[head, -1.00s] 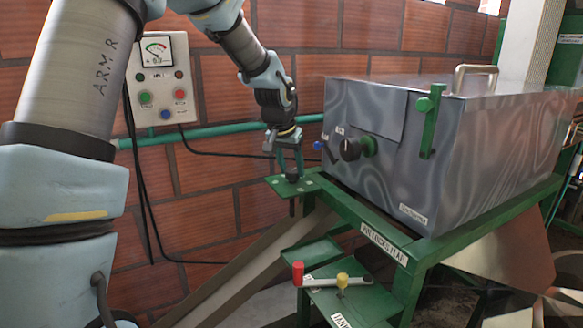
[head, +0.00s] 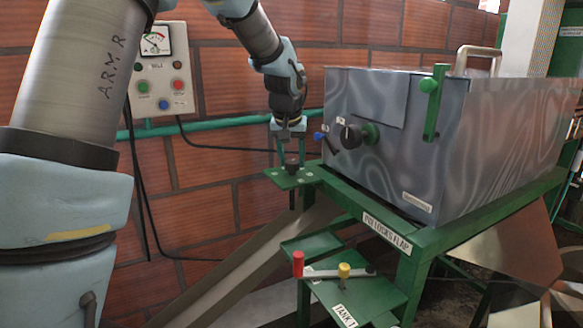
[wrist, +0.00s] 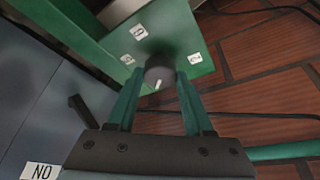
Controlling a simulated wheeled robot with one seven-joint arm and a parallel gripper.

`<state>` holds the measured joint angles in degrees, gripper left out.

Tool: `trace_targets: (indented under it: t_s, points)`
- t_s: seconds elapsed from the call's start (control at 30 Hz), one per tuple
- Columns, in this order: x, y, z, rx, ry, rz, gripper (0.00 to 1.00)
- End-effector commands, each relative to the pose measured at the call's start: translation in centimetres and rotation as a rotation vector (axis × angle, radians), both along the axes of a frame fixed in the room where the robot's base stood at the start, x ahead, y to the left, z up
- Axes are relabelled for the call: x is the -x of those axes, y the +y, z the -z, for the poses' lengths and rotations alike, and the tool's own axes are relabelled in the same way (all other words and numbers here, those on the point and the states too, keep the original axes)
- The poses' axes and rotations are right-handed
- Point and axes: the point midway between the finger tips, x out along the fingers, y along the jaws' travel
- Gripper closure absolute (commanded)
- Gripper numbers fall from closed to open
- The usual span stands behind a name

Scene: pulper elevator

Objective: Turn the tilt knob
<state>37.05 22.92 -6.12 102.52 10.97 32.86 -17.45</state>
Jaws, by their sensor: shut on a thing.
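The tilt knob (wrist: 160,68) is a dark round knob with a white pointer mark. It stands on a green plate (wrist: 205,62) with several small white labels around it. In the head view the knob (head: 292,160) shows small at the plate's (head: 284,180) top, left of the grey machine. My gripper (wrist: 157,88) has its two green fingers on either side of the knob, shut on it. In the head view my gripper (head: 290,150) points down over the plate. The pointer faces toward my gripper's palm in the wrist view.
A control panel (head: 160,80) hangs on the brick wall. Below are red (head: 298,262) and yellow (head: 344,270) knobs on a green shelf.

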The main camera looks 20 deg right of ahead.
Motion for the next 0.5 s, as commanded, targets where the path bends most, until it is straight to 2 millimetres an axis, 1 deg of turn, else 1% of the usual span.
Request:
trace_targets:
  t_s: [0.03,0.5]
  points:
    - [0.15,-0.29,0.52,0.001,-0.004,-0.035,1.0]
    - [0.14,-0.46,0.18,0.0,-0.003,-0.473,1.0]
